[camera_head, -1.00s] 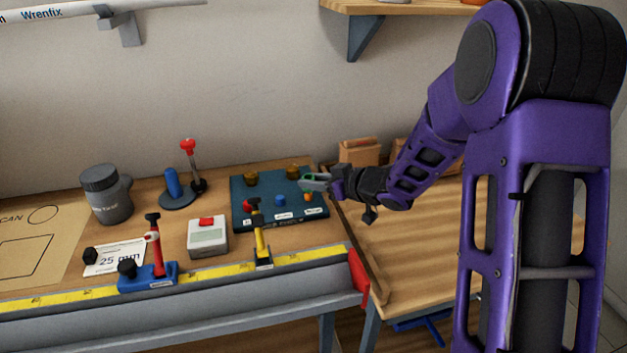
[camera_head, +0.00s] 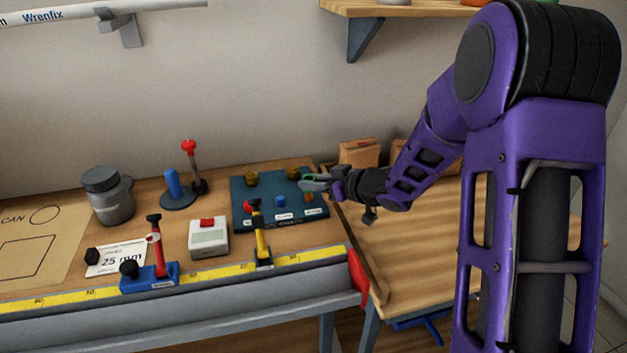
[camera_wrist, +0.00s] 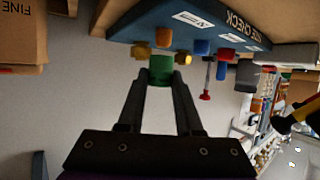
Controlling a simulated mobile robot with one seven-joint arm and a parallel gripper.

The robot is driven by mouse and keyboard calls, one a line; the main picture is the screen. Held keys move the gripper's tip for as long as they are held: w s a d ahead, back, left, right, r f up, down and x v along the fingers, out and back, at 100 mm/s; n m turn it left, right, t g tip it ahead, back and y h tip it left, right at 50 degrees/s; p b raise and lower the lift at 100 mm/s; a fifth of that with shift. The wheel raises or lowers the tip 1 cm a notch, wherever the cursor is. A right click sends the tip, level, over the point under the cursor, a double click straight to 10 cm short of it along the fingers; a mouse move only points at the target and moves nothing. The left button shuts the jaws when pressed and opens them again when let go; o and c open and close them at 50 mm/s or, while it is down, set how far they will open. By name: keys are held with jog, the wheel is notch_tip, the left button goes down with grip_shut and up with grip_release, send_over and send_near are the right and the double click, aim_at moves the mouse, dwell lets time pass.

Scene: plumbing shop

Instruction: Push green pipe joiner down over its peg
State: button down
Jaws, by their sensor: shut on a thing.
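The green pipe joiner (camera_wrist: 160,70) is between the fingertips of my gripper (camera_wrist: 162,76), which is shut on it. In the head view my gripper (camera_head: 316,184) is over the right side of the dark blue gauge board (camera_head: 262,217), and the joiner (camera_head: 308,179) shows only as a bit of green. An orange peg (camera_wrist: 163,37) stands on the board in line with the joiner's far end in the wrist view. It also shows below the fingers in the head view (camera_head: 308,197). I cannot tell whether the joiner is around the peg or only above it.
Brass-coloured fittings (camera_wrist: 141,51) and a blue peg (camera_wrist: 201,47) are close beside my fingers. A yellow-handled clamp (camera_head: 260,235) stands in front of the board. A white box with a red top (camera_head: 208,238) is to its left. Cardboard boxes (camera_head: 359,153) stand behind.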

jog(key=shift+f, duration=0.25)
jog(key=shift+f+b, duration=0.8)
jog(key=shift+f, duration=0.15)
jog(key=c, duration=0.5)
grip_release()
jog(key=p+v, duration=0.3)
jog(key=v, duration=1.4)
jog(key=shift+s+d+p, duration=0.15)
jog(key=shift+d+p, duration=0.05)
jog(key=shift+p, duration=0.1)
